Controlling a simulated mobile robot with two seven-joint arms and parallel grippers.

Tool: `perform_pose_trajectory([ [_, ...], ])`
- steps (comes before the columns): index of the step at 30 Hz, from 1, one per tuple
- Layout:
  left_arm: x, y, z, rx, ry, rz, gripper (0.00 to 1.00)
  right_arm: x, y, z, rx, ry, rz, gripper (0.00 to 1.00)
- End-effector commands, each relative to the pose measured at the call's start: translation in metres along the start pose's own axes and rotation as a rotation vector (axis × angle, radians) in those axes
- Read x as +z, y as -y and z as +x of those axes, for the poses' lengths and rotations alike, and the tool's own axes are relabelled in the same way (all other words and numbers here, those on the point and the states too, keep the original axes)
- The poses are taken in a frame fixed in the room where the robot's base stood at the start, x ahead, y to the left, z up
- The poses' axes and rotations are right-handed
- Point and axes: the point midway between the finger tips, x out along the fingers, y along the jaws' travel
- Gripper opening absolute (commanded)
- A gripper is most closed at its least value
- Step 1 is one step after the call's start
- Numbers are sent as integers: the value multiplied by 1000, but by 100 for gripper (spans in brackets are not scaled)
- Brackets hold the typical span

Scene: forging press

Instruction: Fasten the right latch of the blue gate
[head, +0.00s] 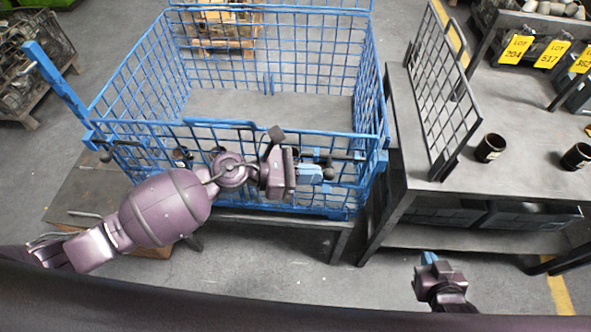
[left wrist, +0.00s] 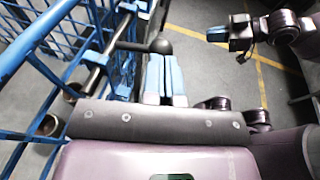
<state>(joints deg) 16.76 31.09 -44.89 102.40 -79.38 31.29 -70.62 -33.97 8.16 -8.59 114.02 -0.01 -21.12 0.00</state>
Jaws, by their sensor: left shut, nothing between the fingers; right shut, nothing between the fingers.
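The blue gate (head: 225,123) is the mesh front panel of a blue wire cage and looks upright. Its right latch is a dark bar with a black ball knob (head: 329,174) near the cage's front right corner. In the left wrist view the knob (left wrist: 160,46) is just beyond my fingertips. My left gripper (head: 316,173) is shut and empty, its blue fingers pointing right, close beside the knob; I cannot tell if they touch. The fingers also show in the left wrist view (left wrist: 165,80). My right gripper (head: 429,258) is shut and empty, low and away from the cage.
A dark handle (head: 105,156) is at the cage's left corner. A grey table (head: 520,125) with a mesh panel (head: 440,100) and dark cups (head: 490,147) stands close on the right. Open floor (head: 300,262) lies in front of the cage.

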Motion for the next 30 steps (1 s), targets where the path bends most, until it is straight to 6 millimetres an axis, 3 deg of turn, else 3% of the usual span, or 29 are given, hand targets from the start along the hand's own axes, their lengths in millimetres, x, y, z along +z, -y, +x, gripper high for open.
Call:
perform_pose_trajectory([
  [14, 0, 0, 6, 0, 0, -1, 0, 3, 0, -3, 2, 8, 1, 0],
  [23, 10, 8, 45, -1, 1, 0, 0, -2, -2, -10, 3, 11, 3, 0],
  [30, 9, 10, 49, -3, 2, -1, 0, -4, -2, -9, 2, 6, 0, 0],
])
